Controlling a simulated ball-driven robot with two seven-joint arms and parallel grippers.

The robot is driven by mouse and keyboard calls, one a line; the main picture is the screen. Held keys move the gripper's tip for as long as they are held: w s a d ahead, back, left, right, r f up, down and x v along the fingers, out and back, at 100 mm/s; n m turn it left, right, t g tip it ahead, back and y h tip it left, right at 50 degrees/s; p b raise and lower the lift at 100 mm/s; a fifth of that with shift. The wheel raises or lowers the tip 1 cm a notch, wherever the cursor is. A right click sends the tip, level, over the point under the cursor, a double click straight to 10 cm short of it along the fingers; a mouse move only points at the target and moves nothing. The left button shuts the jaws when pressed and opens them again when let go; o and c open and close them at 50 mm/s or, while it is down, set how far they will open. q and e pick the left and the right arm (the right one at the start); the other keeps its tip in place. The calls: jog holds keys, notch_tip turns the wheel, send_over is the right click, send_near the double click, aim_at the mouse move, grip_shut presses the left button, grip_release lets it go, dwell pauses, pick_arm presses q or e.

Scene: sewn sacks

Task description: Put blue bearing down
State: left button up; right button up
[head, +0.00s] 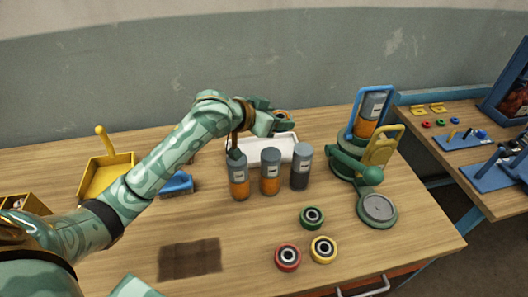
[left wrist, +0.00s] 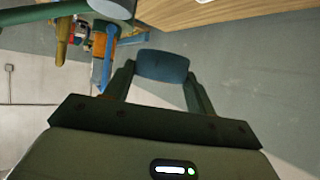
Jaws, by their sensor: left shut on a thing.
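My left gripper (head: 278,118) is shut on the blue bearing (left wrist: 162,66), which shows as a blue rounded block between the two fingers in the left wrist view. In the head view the gripper is over the back of the table, above or just behind the white tray (head: 250,157); its height is hard to judge. The held bearing is partly covered by the fingers there and its blue is not clear. A green bearing (head: 303,219), a red bearing (head: 279,259) and a yellow bearing (head: 333,253) lie flat at the front right. My right gripper is not in view.
Three grey-topped bottles (head: 270,174) stand before the tray. A green machine (head: 350,165) with a round grey plate (head: 377,208) is at the right. A yellow dustpan (head: 107,178), blue brush (head: 178,183) and dark brown patch (head: 190,260) are at the left.

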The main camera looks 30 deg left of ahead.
pick_arm(q)
jog(key=w+a+f+b, duration=0.2)
jog(key=w+a, duration=0.2)
jog(key=a, duration=0.1)
jog(key=m+h+b, duration=0.1)
jog(key=b, duration=0.4)
send_over(259, 154)
notch_tip(259, 154, down, 7)
jog(key=shift+g, duration=0.3)
notch_tip(259, 154, down, 9)
jog(key=b, duration=0.3)
jog(key=shift+f, duration=0.1)
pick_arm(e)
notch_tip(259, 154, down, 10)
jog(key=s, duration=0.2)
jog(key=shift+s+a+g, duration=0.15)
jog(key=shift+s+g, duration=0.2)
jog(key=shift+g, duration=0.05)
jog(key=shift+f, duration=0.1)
pick_arm(q)
jog(key=o, duration=0.9)
jog(key=shift+o, duration=0.2)
